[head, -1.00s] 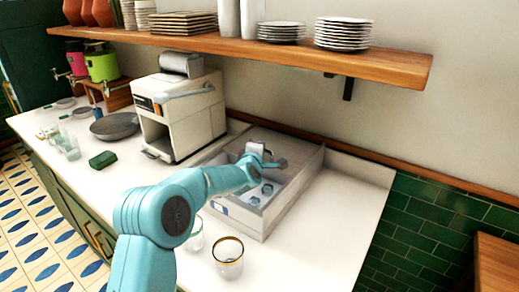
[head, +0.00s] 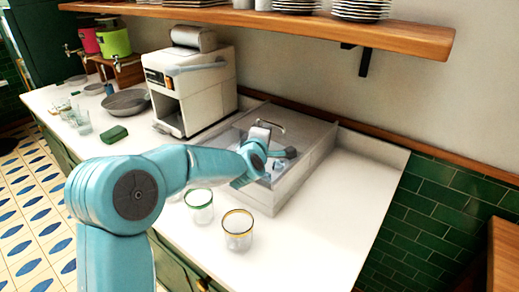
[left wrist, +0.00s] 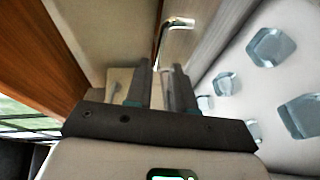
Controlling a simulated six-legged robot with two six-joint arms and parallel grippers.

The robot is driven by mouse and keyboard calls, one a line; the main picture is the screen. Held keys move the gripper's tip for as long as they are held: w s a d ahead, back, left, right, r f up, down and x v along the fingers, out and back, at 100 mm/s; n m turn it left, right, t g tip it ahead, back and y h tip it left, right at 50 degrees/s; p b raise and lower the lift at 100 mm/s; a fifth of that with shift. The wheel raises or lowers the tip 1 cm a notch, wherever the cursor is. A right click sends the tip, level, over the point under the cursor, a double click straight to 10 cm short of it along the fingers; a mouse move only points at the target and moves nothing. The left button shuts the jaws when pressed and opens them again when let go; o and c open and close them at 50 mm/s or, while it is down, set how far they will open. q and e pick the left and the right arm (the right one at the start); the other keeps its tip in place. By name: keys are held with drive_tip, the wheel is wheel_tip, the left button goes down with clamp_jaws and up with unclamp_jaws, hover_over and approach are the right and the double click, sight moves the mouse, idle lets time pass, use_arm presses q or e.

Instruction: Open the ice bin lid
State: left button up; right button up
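The ice bin (head: 297,192) is a grey, open-looking box set on the white counter. Pale blue ice cubes show inside it in the left wrist view (left wrist: 270,47). A thin bent metal handle (head: 270,121) stands at the bin's far side; it also shows in the left wrist view (left wrist: 178,23), just beyond my fingertips. Whether a clear lid covers the ice I cannot tell. My left gripper (head: 283,154) is over the bin, near the handle. In the left wrist view its two dark fingers (left wrist: 160,80) are apart, with no clear grip on the handle. My right gripper is not in view.
A green-rimmed glass (head: 199,207) and a gold-rimmed glass (head: 237,231) stand in front of the bin. A white machine (head: 205,95) stands to its left. A wooden shelf (head: 300,25) with plates overhangs the counter. The counter right of the bin (head: 355,190) is clear.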

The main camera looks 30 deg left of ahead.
use_arm(q)
drive_tip(key=b+v, duration=0.1)
drive_tip(key=v, duration=0.6)
drive_tip(key=shift+s+d, duration=0.15)
drive_tip(key=shift+s, duration=0.25)
drive_tip(key=shift+r, duration=0.1)
